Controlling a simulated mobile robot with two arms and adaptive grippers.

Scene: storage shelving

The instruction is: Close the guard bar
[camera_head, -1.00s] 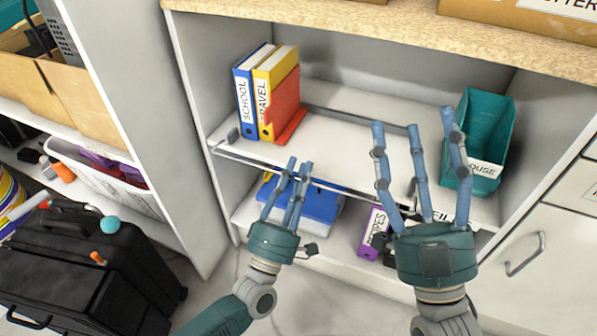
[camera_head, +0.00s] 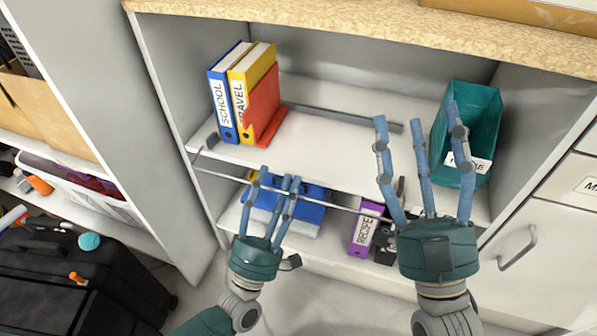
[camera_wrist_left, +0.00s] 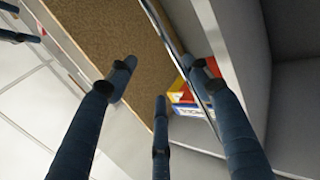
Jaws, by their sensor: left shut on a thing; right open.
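The guard bar (camera_head: 338,206) is a thin metal rod across the shelf front. Its left end is by the shelf's left post, and it slopes down to the right, away from the shelf edge. My left gripper (camera_head: 278,180) is shut on the bar near its middle, in front of the lower compartment. In the left wrist view the bar (camera_wrist_left: 178,45) runs between the fingers. My right gripper (camera_head: 420,120) is open and empty, with its fingers pointing up before the shelf's right part. It hides the bar's right end.
On the shelf (camera_head: 330,150) stand a blue binder (camera_head: 222,110), a yellow binder (camera_head: 240,110), a red one (camera_head: 264,105) and a teal bin (camera_head: 470,110). A grey rail (camera_head: 345,118) lies behind. Below are a blue item (camera_head: 312,200) and a purple binder (camera_head: 364,235).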

